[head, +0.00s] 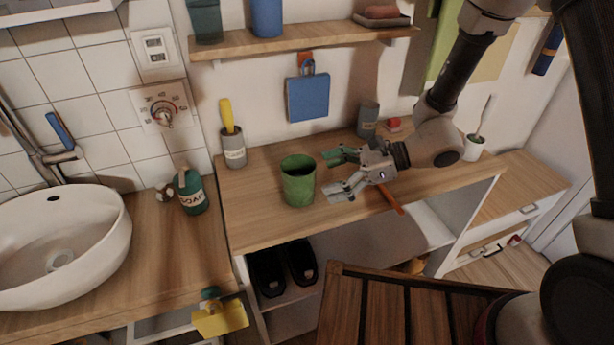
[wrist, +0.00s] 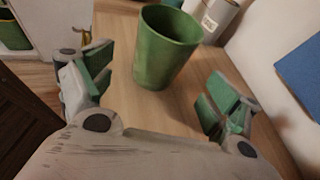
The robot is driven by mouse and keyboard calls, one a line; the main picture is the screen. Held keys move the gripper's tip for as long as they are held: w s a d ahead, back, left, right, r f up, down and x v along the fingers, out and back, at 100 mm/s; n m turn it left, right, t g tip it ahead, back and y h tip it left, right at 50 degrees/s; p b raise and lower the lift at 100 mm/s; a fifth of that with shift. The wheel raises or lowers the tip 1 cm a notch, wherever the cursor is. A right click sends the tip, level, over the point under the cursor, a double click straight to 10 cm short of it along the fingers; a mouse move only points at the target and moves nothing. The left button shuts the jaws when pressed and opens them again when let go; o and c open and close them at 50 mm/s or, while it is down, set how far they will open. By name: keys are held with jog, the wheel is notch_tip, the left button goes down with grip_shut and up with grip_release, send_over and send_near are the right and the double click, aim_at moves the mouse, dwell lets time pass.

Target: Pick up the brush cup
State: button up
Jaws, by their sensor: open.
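A green cup (head: 298,182) stands upright and looks empty on the wooden counter. In the wrist view the green cup (wrist: 165,48) is ahead, between the lines of my two fingers. My gripper (head: 337,174) is open and empty, just right of the green cup, fingers pointing at it, and not visibly touching it. A grey labelled cup (head: 234,152) with a yellow-handled item stands at the back left of the counter. A white cup (head: 473,148) with a thin brush-like item stands at the far right. I cannot tell which cup is the brush cup.
A soap bottle (head: 192,191) and a white basin (head: 62,240) are at left. A grey container (head: 367,120) and a red item (head: 393,124) stand behind my gripper. An orange-brown stick (head: 391,198) lies near the counter's front. A shelf (head: 290,41) hangs above.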

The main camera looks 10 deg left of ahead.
aim_at(299, 183)
jog(key=shift+a, duration=0.35)
jog(key=x, duration=0.7)
jog(key=shift+s, duration=0.1)
jog(key=c, duration=1.3)
jog(key=shift+r, duration=0.1)
